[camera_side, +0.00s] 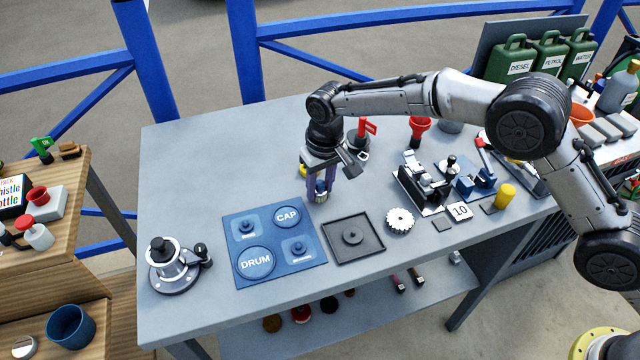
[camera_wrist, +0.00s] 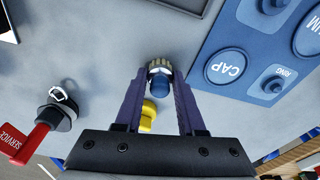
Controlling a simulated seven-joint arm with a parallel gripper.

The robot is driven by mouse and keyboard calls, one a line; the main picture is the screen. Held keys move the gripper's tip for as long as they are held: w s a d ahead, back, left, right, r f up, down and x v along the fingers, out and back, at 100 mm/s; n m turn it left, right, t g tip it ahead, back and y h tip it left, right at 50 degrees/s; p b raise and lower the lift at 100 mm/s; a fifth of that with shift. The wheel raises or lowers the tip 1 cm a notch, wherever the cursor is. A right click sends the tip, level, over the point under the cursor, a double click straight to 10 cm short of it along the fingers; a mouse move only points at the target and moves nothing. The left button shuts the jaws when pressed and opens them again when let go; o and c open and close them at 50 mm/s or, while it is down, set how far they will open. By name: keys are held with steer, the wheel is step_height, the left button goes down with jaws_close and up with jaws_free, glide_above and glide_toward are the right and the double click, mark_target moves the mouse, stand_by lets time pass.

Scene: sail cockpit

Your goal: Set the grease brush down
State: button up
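My gripper (camera_side: 321,188) is low over the worktable (camera_side: 200,155), pointing down, between the blue mat and the back edge. Its two purple fingers are closed around the grease brush (camera_side: 321,197). The brush has a blue body and pale bristles at its lower end. In the wrist view the brush (camera_wrist: 159,82) sits between the fingertips (camera_wrist: 161,85), touching both. A yellow part (camera_wrist: 148,113) shows between the fingers; I cannot tell whether it belongs to the brush. I cannot tell whether the bristles touch the tabletop.
The blue mat (camera_side: 275,264) with CAP and DRUM marks and a dark square tray (camera_side: 353,238) lie nearer the front. A winch drum (camera_side: 172,265) stands at left. A red SERVICE flag (camera_wrist: 27,143) stands close by. Clear tabletop lies left of my gripper.

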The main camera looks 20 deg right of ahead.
mark_target(324, 194)
steer(key=o, duration=0.4)
step_height(324, 194, up, 12)
steer(key=s, duration=0.1)
steer(key=shift+s+d+r, duration=0.15)
steer(key=shift+s, duration=0.05)
stand_by(0.4)
